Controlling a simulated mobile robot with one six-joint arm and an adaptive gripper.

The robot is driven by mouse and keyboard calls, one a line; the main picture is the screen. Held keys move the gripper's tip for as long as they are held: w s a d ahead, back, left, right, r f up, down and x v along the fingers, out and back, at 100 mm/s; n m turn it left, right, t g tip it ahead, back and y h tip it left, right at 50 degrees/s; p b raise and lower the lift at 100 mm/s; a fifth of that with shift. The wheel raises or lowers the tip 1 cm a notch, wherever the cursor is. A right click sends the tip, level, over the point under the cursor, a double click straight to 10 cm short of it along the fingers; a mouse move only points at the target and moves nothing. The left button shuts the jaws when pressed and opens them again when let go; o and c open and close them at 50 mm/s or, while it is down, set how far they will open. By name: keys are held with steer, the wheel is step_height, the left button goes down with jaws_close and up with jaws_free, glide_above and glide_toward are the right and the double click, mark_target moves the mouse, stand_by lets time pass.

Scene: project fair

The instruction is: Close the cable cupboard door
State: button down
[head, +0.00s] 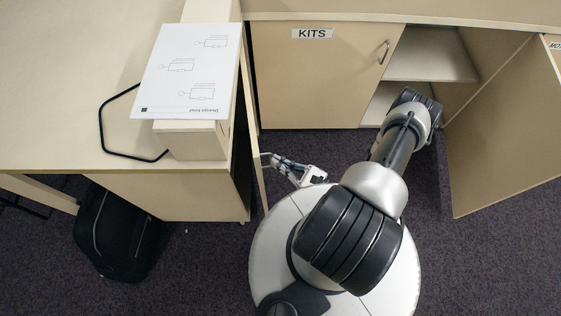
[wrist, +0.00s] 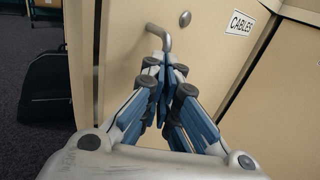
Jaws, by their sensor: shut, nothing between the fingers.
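The cable cupboard door (wrist: 120,25) fills the middle of the wrist view, with a CABLES label (wrist: 241,22) and a bent metal handle (wrist: 158,36). In the head view the same door (head: 258,185) shows nearly edge-on as a thin panel. A dark gap lies between it and the cupboard body (head: 190,195), so it looks slightly ajar. My gripper (wrist: 166,68) is shut and empty, its fingertips just below the handle and close to the door face. I cannot tell whether they touch. In the head view my gripper (head: 268,159) is right of the door panel.
A KITS cupboard door (head: 320,80) is shut behind. An open door (head: 505,130) stands at the right, beside open shelves (head: 430,58). A black bag (head: 115,235) lies on the floor at left. A paper sheet (head: 188,70) lies on top of a box on the left counter.

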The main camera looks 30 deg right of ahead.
steer(key=c, duration=2.3)
jaws_free()
steer(key=shift+w+a+r, duration=0.1)
steer(key=shift+w+a, duration=0.05)
steer(key=shift+a, duration=0.55)
steer(key=shift+o, duration=1.2)
steer(key=shift+s+d, duration=0.2)
steer(key=shift+d, duration=0.75)
steer(key=shift+o, duration=0.7)
steer(key=shift+d, duration=0.1)
steer(key=shift+o, duration=1)
steer(key=shift+s, duration=0.1)
steer(key=v, duration=0.7)
steer(key=shift+s, duration=0.1)
